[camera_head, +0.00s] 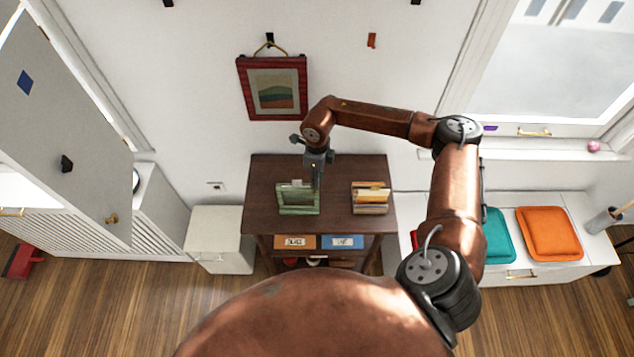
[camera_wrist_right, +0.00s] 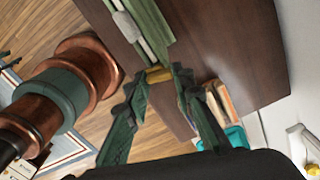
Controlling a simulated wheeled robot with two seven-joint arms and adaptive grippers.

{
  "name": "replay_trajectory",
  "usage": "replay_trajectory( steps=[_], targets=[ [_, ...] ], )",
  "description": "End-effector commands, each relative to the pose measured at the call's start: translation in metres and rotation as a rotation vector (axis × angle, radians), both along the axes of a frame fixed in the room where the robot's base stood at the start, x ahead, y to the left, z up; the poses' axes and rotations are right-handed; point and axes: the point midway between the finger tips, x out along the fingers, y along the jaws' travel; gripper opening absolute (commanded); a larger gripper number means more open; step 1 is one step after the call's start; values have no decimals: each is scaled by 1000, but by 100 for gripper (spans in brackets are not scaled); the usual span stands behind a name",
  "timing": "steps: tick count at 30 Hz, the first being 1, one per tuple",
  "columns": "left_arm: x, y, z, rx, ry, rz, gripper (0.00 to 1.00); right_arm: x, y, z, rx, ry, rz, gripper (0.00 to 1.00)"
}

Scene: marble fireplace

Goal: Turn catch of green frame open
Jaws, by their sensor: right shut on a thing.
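The green frame (camera_head: 298,200) stands on the dark wooden table at the wall. Its edge shows at the top of the right wrist view (camera_wrist_right: 155,22), with a pale strip along it. A small brass-yellow catch (camera_wrist_right: 158,75) sits at the frame's near end, between the fingertips. My right gripper (camera_head: 316,186) reaches down to the right part of the green frame. In the wrist view its two fingers (camera_wrist_right: 160,79) are closed on the catch, which they partly hide. My left gripper is out of view.
The dark table (camera_head: 262,180) also bears a stand with yellow and cream items (camera_head: 370,197) to the right of the frame. A red-framed picture (camera_head: 273,88) hangs above. A white cabinet (camera_head: 215,228) stands left, a bench with teal and orange cushions (camera_head: 549,233) right.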

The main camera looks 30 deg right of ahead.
Motion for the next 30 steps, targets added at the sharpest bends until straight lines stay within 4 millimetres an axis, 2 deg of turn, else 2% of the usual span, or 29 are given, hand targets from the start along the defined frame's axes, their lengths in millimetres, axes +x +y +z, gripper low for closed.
replay_trajectory(
  steps=[3, 13, 30],
  targets=[
    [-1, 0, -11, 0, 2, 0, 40, 1, 0, -2, 1, -4, 86, 0],
    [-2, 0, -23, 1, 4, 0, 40, 1, 0, -1, 1, -2, 248, 0],
    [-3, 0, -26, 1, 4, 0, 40, 1, 0, 1, 1, -2, 291, 0]
  ],
)
